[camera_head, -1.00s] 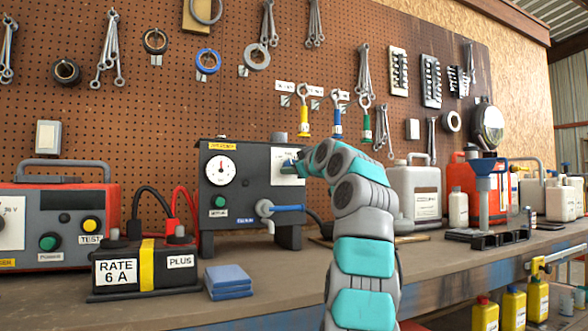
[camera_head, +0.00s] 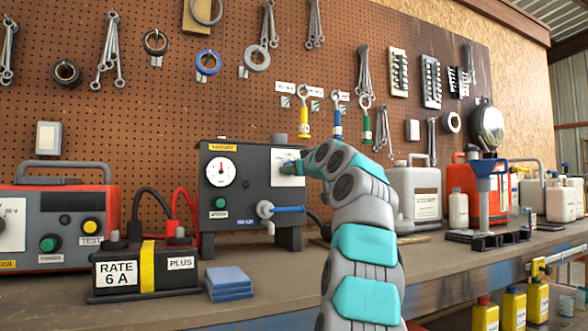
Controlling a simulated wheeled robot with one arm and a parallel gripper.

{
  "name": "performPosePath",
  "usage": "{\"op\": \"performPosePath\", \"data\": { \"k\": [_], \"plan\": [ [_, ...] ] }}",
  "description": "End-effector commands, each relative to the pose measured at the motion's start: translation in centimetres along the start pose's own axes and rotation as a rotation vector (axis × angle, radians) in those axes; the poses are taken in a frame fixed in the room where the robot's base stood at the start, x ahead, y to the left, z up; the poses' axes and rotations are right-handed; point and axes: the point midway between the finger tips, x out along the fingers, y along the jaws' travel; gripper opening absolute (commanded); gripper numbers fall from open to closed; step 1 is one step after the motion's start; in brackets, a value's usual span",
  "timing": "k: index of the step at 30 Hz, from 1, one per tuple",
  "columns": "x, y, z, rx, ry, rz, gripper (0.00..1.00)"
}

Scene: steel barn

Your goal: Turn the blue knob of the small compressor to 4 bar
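The small compressor (camera_head: 249,187) is a dark box on the bench, with a round white gauge (camera_head: 221,172), a green button (camera_head: 220,202) and a blue-handled valve (camera_head: 286,209) on its front. A white label plate (camera_head: 279,179) is at its upper right. My gripper (camera_head: 289,165) is at this plate, seen from behind my teal and grey arm. The blue knob is not clearly seen; a small bluish spot shows at the gripper's tip. My fingers are too small and covered to show whether they are open or shut. The gauge numbers are too small to read.
A red charger (camera_head: 58,225) and a black battery (camera_head: 145,268) stand left of the compressor. Blue cloths (camera_head: 228,280) lie in front of it.

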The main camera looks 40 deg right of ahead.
Motion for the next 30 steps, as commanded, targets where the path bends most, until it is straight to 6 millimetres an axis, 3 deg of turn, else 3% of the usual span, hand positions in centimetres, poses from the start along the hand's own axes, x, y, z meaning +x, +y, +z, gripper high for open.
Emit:
{"op": "performPosePath", "data": {
  "k": [16, 17, 24, 30],
  "plan": [
    [0.04, -0.06, 0.03, 0.011, -0.001, -0.001, 0.0],
    [0.04, -0.06, 0.03, 0.011, -0.001, -0.001, 0.51],
    [0.01, -0.03, 0.0, 0.011, 0.0, -0.001, 0.78],
    [0.0, -0.02, -0.02, 0.01, 0.0, 0.0, 0.79]
  ]
}}
